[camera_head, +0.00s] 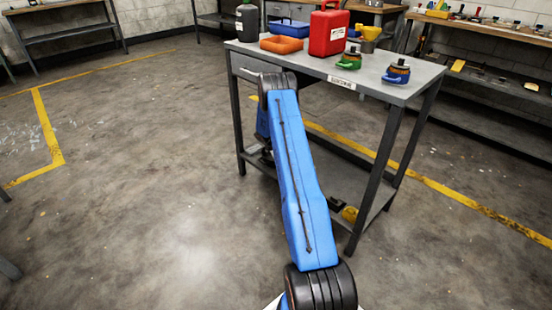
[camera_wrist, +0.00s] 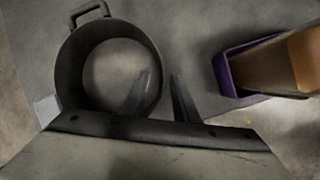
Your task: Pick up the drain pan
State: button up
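The drain pan appears to be the dark round open vessel with a squared loop handle (camera_wrist: 68,50) in the wrist view, resting on a grey surface. My gripper (camera_wrist: 160,88) is open just to the pan's right side. Its left finger overlaps the inside of the pan and its right finger is outside, so the pan's right wall shows between them. I cannot tell whether either finger touches the pan. In the head view my blue arm reaches down beside the table's left end, and my gripper and the pan are hidden or too unclear to make out.
A purple container (camera_wrist: 232,78) with a tan block-like thing lies right of the pan.

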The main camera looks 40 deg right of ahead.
jog(key=shift+d+f, duration=0.15)
jog(key=shift+f, duration=0.3)
grip_shut()
